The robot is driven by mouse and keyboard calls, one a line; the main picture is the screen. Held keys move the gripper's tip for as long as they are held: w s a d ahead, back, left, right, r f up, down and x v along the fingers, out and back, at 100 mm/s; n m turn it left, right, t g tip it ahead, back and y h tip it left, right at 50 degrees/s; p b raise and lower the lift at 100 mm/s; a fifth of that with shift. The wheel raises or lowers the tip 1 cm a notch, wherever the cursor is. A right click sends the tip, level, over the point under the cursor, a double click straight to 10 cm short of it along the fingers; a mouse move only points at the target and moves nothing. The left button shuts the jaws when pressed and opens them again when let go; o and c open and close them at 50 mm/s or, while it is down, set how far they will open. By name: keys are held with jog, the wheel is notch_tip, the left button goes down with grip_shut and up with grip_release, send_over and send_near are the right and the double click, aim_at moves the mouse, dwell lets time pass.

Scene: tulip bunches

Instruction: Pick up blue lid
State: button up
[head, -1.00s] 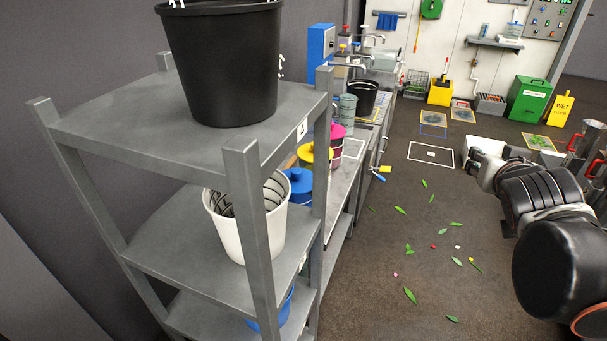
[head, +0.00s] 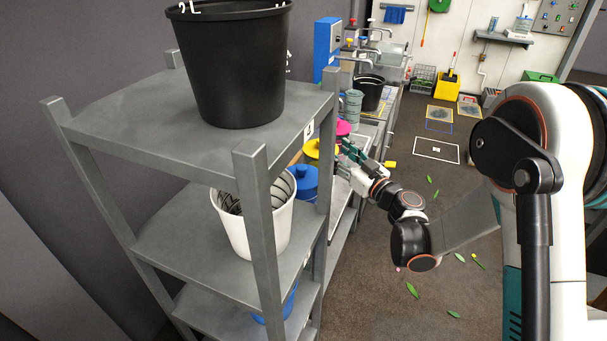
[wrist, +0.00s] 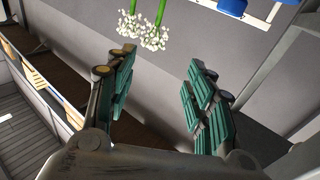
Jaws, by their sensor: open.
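The blue lid (head: 301,173) sits on a blue container on the bench, just behind the grey shelf rack in the head view. The rack's post stands beside it and the white bucket hides part of the container. My gripper (head: 350,158) is above the bench's near edge, to the right of the blue lid and apart from it. In the wrist view, my gripper (wrist: 160,78) is open, with its teal-padded fingers wide apart and nothing between them. A blue object (wrist: 232,6) is cut off at that view's top edge; I cannot tell whether it is the lid.
The grey shelf rack (head: 150,225) holds a black bucket (head: 232,75) and a white bucket (head: 238,228). Yellow (head: 312,149) and magenta (head: 342,128) lids stand farther along the bench. White flowers (wrist: 143,32) lie ahead in the wrist view. Floor right of the bench has scattered leaves.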

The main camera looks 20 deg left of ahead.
aim_at(305, 170)
jog(key=a+f+g, duration=0.1)
jog(key=a+f, duration=0.1)
jog(key=s+a+f+n+g, duration=0.1)
jog(key=a+f, duration=0.1)
jog(key=f, duration=0.1)
jog(key=s+a+f+g, duration=0.1)
jog(key=a+f, duration=0.1)
jog(key=shift+a+f+n+y+b, duration=0.3)
jog(key=shift+n+y+b, duration=0.1)
jog(key=x, duration=0.1)
jog(key=b+x, duration=0.2)
jog(key=x, duration=0.1)
jog(key=shift+s+a+r, duration=0.1)
jog(key=shift+s+a, duration=0.15)
jog(key=shift+w+a+r, duration=0.1)
jog(key=shift+w+a, duration=0.05)
jog(key=shift+a, duration=0.05)
grip_shut()
